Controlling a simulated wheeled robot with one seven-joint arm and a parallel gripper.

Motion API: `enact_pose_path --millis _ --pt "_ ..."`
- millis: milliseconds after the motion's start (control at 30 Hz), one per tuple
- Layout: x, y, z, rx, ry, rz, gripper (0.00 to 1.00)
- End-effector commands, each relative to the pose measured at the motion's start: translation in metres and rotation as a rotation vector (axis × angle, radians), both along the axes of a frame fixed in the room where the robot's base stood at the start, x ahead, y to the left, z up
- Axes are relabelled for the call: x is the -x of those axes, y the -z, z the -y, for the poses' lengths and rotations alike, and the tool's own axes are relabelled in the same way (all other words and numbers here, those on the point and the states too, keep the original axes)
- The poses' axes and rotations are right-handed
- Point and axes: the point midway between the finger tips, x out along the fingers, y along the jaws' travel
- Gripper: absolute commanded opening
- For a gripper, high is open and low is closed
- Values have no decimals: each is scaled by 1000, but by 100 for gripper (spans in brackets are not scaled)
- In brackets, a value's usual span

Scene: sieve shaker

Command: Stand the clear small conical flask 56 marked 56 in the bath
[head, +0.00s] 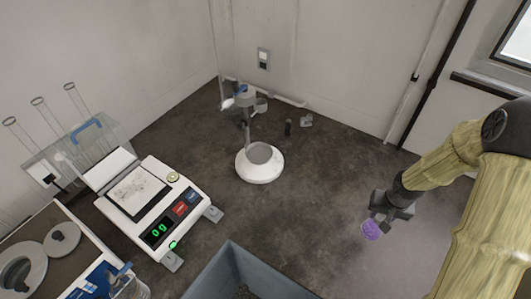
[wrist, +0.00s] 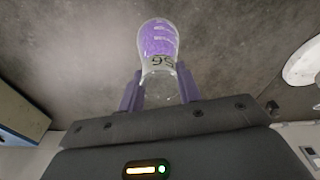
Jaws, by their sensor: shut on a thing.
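My gripper (head: 377,221) is at the right in the head view, held out over the floor. It is shut on the clear small conical flask 56 (head: 371,230), which shows as a small purple shape below the jaws. In the wrist view the flask (wrist: 158,42) sits between the two fingers of my gripper (wrist: 160,92). It is clear, with purple in it, and the mark 56 reads upside down. I cannot tell for sure which vessel is the bath; a clear tank (head: 106,140) with a blue handle stands at the left.
A balance (head: 160,235) reading 0 g stands left of centre. A stand with a round white base (head: 260,176) is near the middle. An open grey-blue bin (head: 225,262) is at the bottom. Tall glass tubes (head: 20,137) rise at the far left. Open floor lies between the stand and my gripper.

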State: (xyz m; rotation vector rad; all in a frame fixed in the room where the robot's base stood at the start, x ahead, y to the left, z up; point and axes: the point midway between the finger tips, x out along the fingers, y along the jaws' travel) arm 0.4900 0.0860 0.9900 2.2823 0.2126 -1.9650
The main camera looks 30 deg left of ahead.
Motion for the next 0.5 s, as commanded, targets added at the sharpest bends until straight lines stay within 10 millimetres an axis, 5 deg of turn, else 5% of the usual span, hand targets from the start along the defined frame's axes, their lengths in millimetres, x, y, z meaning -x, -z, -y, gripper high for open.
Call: enact_pose_path --millis 500 --pt "-2 17 84 0 183 0 0"
